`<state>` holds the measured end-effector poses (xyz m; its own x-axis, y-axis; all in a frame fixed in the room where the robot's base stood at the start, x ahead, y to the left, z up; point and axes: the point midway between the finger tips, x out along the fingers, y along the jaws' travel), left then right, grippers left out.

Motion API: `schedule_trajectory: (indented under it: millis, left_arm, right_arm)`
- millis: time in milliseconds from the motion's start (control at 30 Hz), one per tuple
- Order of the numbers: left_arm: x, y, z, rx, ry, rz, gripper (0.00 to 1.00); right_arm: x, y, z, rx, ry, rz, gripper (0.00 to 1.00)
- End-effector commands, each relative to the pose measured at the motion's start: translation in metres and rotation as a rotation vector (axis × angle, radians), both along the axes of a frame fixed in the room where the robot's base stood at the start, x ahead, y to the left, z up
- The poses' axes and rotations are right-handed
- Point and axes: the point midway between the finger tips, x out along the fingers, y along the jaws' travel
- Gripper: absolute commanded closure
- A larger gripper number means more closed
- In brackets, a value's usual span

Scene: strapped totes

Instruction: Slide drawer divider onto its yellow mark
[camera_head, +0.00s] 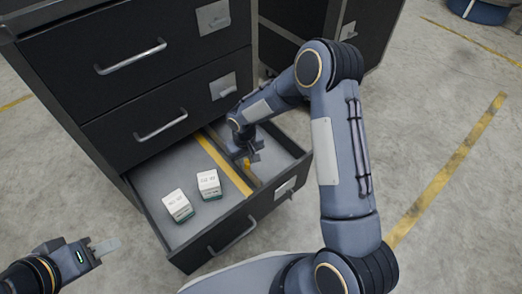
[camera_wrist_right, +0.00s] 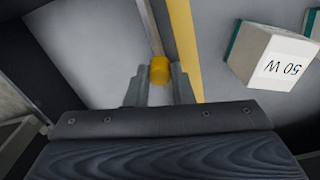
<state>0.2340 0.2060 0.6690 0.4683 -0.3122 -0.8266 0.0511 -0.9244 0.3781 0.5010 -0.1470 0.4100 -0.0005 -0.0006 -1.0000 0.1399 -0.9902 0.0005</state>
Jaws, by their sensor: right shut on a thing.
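The drawer divider (camera_head: 258,181) is a thin dark upright plate running front to back in the open bottom drawer. The yellow mark (camera_head: 222,162) is a stripe on the drawer floor, just left of the divider. In the wrist view the yellow mark (camera_wrist_right: 187,45) lies to the right of the divider (camera_wrist_right: 158,28), close beside it. A yellow knob (camera_wrist_right: 160,70) is on the divider. My right gripper (camera_wrist_right: 159,84) is shut on this knob, a finger on either side; the head view shows the gripper (camera_head: 250,158) inside the drawer. My left gripper (camera_head: 106,247) hangs outside the drawer, empty; its opening is unclear.
Two white-and-green boxes (camera_head: 177,205) (camera_head: 209,184) stand in the drawer left of the yellow mark. One box marked 50 W (camera_wrist_right: 272,55) shows near the mark in the wrist view. The drawer front (camera_head: 235,235) and closed drawers above bound the space. Floor between is clear.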

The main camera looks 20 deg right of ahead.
Motion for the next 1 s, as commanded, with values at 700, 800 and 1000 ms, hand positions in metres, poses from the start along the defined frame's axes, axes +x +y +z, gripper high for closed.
schedule_trajectory:
  millis: [700, 800, 1000]
  left_arm:
    - [0.0, 0.0, -0.005, 0.0, 0.0, 0.0, 0.64]
    - [0.0, 0.0, -0.005, 0.0, 0.0, 0.0, 0.64]
    - [0.0, 0.0, -0.005, 0.0, 0.0, 0.0, 0.64]
  right_arm:
    - [-0.013, 0.038, 0.0, 0.002, -0.001, -0.001, 0.76]
    - [-0.013, 0.038, 0.0, 0.002, -0.001, -0.001, 0.63]
    - [-0.013, 0.038, 0.0, 0.001, -0.001, -0.001, 0.57]
